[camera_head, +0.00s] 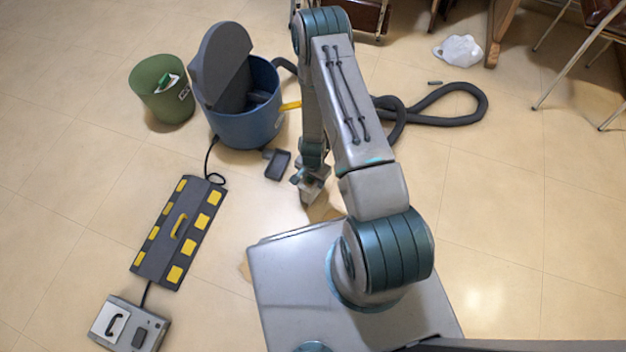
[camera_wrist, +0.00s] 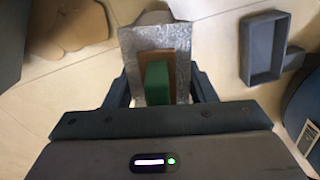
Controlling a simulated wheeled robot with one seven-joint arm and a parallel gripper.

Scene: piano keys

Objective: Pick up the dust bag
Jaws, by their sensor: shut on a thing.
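What looks like the dust bag (camera_wrist: 131,62) is a grey speckled flat piece with a brown plate and a green block on it. It stands between the fingers of my gripper (camera_wrist: 160,86) in the wrist view, and the gripper is shut on it. In the head view my gripper (camera_head: 309,188) points down low over the floor, left of my base. The bag is small and mostly hidden there by the gripper. I cannot tell whether its lower end touches the floor.
A dark open tray (camera_head: 278,165) lies close left of the gripper. A blue bucket (camera_head: 245,128) with a raised grey lid and a green bin (camera_head: 160,105) stand behind. Tan flat material (camera_wrist: 65,25) lies on the floor nearby. A black-yellow panel (camera_head: 178,232) lies left.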

